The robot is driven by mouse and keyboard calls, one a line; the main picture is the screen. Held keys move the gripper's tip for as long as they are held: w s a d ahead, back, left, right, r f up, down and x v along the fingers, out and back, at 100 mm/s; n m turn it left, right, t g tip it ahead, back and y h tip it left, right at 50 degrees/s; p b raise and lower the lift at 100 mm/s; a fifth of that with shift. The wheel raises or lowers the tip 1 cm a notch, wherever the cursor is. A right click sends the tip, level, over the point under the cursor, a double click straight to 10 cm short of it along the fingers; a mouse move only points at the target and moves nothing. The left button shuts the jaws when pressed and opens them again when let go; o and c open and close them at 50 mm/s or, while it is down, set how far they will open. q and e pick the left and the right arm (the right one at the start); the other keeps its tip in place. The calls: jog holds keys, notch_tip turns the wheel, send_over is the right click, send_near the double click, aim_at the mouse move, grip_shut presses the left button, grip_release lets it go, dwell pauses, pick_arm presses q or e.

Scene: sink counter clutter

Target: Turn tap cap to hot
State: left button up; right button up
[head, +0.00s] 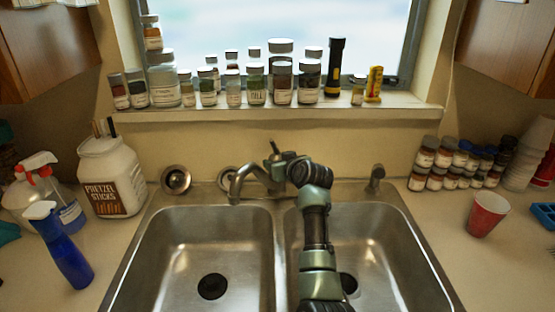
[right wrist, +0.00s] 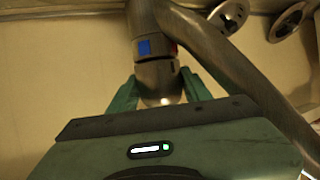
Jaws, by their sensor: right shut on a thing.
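The metal tap (head: 240,184) stands behind the double sink, its spout curving over the left basin. My right arm reaches over the right basin, and my right gripper (head: 283,168) is at the tap's body. In the right wrist view, the rounded metal tap cap (right wrist: 158,72) sits between the two green fingers of my right gripper (right wrist: 158,96), which is shut on it. A blue mark (right wrist: 144,47) and part of a red mark (right wrist: 173,49) show on the tap beside the cap. My left gripper is out of view.
The left basin (head: 210,250) is empty. Several jars and a flashlight (head: 335,68) line the window sill (head: 270,115). Spray bottles (head: 68,255) and a pretzel tub (head: 108,178) stand at left. A red cup (head: 487,214) and several small jars stand at right.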

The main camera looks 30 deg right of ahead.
jog(key=o, duration=1.1)
